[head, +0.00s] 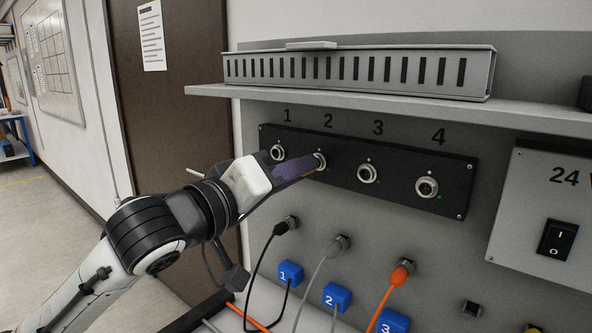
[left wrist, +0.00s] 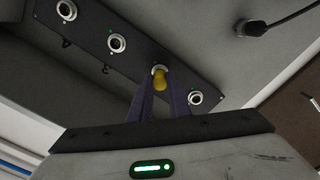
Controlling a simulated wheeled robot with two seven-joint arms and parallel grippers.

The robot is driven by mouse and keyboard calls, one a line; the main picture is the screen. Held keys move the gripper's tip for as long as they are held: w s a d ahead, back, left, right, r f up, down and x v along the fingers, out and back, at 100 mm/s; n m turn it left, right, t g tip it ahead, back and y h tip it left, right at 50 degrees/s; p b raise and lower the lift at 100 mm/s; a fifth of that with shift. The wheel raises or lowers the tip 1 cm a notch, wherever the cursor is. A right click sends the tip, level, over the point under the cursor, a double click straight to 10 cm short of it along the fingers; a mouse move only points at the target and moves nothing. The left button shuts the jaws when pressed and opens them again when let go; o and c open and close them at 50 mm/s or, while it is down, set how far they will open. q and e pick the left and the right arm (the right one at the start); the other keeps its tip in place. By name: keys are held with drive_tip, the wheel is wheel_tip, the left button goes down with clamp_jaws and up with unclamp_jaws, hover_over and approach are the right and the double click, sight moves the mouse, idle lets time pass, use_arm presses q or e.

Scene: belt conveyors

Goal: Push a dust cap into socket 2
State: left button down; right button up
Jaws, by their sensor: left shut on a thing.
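The black panel (head: 400,188) carries a row of round metal sockets numbered 1 to 4. Socket 2 (head: 321,161) is at the tip of my left gripper (head: 312,166), whose purple fingers reach it from the left. Sockets 1 (head: 277,152), 3 (head: 367,174) and 4 (head: 427,187) show no cap. My right gripper is not in view.
A grey shelf (head: 400,107) with a slotted metal duct (head: 360,70) juts out above the panel. Below hang cables with blue numbered tags (head: 337,296) and an orange plug (head: 402,273). A box with a black switch (head: 557,240) stands at right.

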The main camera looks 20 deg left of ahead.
use_arm(q)
drive_tip(key=shift+w+d, duration=0.15)
drive_tip(key=shift+w, duration=0.3)
idle(0.4)
drive_tip(key=c, duration=1.6)
unclamp_jaws()
drive_tip(key=shift+s, duration=0.1)
